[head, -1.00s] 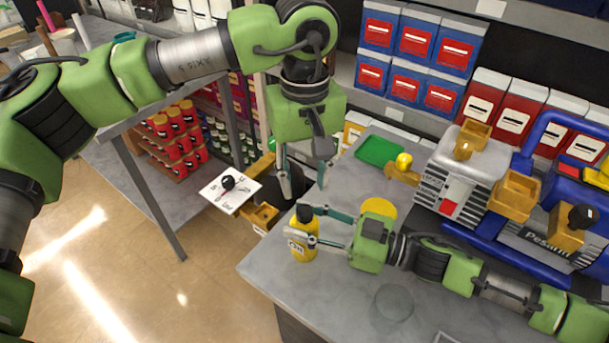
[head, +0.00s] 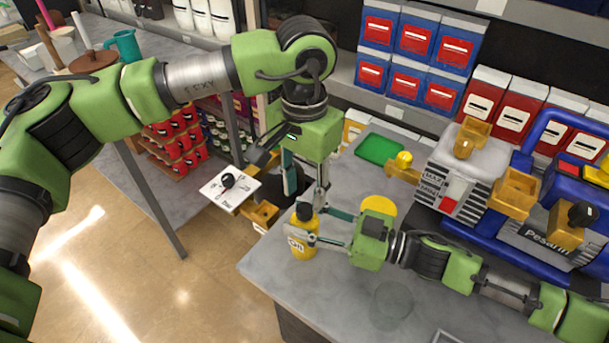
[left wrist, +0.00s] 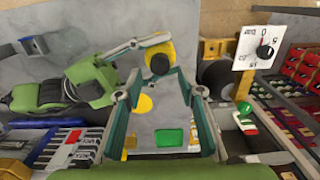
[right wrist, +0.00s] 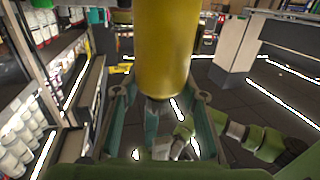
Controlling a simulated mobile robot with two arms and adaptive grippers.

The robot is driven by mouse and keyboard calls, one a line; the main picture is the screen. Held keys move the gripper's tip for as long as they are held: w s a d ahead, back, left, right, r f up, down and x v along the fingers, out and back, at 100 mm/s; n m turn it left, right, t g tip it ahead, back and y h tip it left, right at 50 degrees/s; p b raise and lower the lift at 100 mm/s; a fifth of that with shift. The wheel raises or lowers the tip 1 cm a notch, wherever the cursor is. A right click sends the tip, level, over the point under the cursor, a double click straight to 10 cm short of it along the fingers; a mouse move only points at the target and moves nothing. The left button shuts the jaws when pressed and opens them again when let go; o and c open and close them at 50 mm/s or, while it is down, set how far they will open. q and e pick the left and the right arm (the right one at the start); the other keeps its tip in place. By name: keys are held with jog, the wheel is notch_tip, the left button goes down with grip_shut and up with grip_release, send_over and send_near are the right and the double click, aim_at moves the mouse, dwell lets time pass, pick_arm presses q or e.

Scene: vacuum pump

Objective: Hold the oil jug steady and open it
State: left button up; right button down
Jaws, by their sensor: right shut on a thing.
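The oil jug (head: 303,244) is a yellow bottle with a black cap (head: 304,211), upright at the near left edge of the grey workbench. My right gripper (head: 318,228) is shut on the jug's body from the right. The jug's yellow side (right wrist: 166,45) fills the middle of the right wrist view between the fingers. My left gripper (head: 305,192) points down above the jug, its fingers spread. In the left wrist view the cap (left wrist: 160,63) shows at the fingertips, between them. I cannot tell whether they touch it.
A vacuum pump (head: 465,165) with yellow fittings and a blue frame stands on the bench to the right. A green tray (head: 380,149) and a yellow disc (head: 379,206) lie nearby. A white dial card (head: 229,187) is left of my left gripper. The bench's front is mostly clear.

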aim_at(304, 207)
pick_arm(q)
jog(key=shift+f, duration=2.35)
grip_shut()
